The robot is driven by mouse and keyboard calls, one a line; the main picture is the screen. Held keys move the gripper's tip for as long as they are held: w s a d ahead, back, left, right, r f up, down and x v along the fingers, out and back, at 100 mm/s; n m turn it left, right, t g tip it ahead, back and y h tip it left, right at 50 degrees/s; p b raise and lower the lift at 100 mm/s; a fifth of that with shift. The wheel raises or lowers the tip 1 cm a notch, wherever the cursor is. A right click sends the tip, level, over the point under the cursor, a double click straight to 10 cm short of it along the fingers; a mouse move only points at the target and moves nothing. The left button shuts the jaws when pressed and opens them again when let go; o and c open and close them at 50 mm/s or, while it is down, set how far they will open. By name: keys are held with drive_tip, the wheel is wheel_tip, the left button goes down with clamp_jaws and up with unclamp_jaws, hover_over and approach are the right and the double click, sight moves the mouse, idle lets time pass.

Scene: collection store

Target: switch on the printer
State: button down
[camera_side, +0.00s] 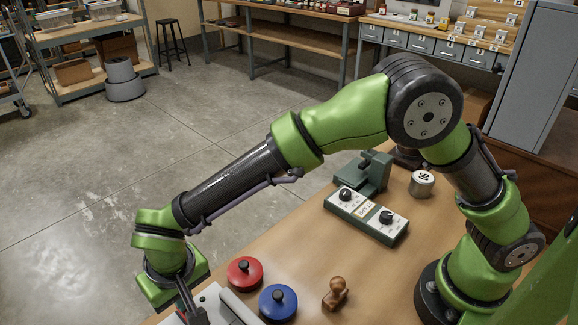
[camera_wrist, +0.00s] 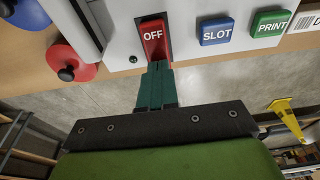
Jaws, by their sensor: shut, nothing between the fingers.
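The printer is a pale panel (camera_wrist: 188,20) in the wrist view, with a red rocker switch (camera_wrist: 154,37) that reads OFF. A blue SLOT button (camera_wrist: 216,30) and a green PRINT button (camera_wrist: 271,27) sit to the right of it. My gripper (camera_wrist: 157,68) is shut and empty, with its dark green fingertips at the lower end of the red switch. I cannot tell whether they touch it. In the side view the printer (camera_side: 212,301) is partly cut off at the bottom edge, and my gripper (camera_side: 191,305) is in front of it.
A red knobbed disc (camera_side: 244,275) and a blue one (camera_side: 278,306) lie beside the printer. A wooden stamp (camera_side: 336,294), a two-dial box (camera_side: 366,216) and a small tin (camera_side: 421,184) stand further along the table. Open floor lies beyond the table's left edge.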

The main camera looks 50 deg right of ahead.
drive_tip(key=shift+w+f+g, duration=0.2)
drive_tip(key=shift+f+g, duration=0.15)
drive_tip(key=shift+g, duration=0.05)
drive_tip(key=shift+s, duration=0.1)
drive_tip(key=shift+s+r, duration=0.25)
drive_tip(key=shift+s, duration=0.55)
drive_tip(key=shift+r, duration=0.15)
wheel_tip(320, 180, up, 14)
drive_tip(key=s, duration=0.2)
drive_tip(key=shift+s+f, duration=0.2)
drive_tip(key=shift+s, duration=0.1)
